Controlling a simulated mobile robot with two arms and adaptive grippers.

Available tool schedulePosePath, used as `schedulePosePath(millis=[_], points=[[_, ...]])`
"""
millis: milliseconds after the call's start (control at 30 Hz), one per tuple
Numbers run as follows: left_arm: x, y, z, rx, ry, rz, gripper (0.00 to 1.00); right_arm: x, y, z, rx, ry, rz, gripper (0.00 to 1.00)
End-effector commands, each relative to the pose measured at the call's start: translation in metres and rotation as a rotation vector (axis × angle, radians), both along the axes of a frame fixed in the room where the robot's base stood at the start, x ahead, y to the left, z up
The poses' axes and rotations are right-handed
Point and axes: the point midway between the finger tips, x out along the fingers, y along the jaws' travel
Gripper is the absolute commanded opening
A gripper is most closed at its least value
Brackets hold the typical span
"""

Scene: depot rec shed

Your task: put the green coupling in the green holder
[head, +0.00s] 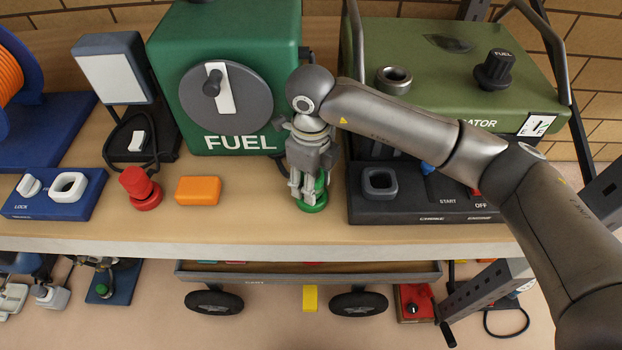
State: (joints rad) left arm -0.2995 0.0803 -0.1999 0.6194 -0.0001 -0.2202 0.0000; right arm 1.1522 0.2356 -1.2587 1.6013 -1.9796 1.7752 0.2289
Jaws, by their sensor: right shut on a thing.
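My right gripper (309,197) points down at the middle of the bench, between the green fuel box and the generator. It is shut on the green coupling (313,207), whose round green lower rim shows below the fingers. The fingers hide most of the coupling. The coupling is at or just above the bench top; I cannot tell whether it touches. My left gripper is not in view.
A red coupling-like piece (140,189) and an orange block (198,190) stand on the bench to the left. The green fuel box (240,70) is behind. The olive generator (450,75) and its dark control panel (430,200) are close on the right. The bench's front edge (250,246) is near.

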Motion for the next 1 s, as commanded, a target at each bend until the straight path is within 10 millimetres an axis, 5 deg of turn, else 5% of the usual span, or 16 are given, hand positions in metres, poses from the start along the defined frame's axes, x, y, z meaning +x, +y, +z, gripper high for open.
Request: schedulePosePath(millis=[267, 300, 500, 833, 1000], points=[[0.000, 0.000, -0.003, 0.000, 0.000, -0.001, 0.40, 0.000, 0.000, -0.001, 0.001, -0.002, 0.000, 0.17], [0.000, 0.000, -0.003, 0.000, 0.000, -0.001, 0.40, 0.000, 0.000, -0.001, 0.001, -0.002, 0.000, 0.42], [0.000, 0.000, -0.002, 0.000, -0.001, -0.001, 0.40, 0.000, 0.000, -0.002, 0.001, -0.002, 0.000, 0.66], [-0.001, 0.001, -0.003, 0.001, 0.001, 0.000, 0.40, 0.000, 0.000, 0.000, 0.001, -0.001, 0.000, 0.66], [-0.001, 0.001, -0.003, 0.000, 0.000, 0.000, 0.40, 0.001, 0.000, 0.020, 0.001, -0.004, 0.002, 0.66]])
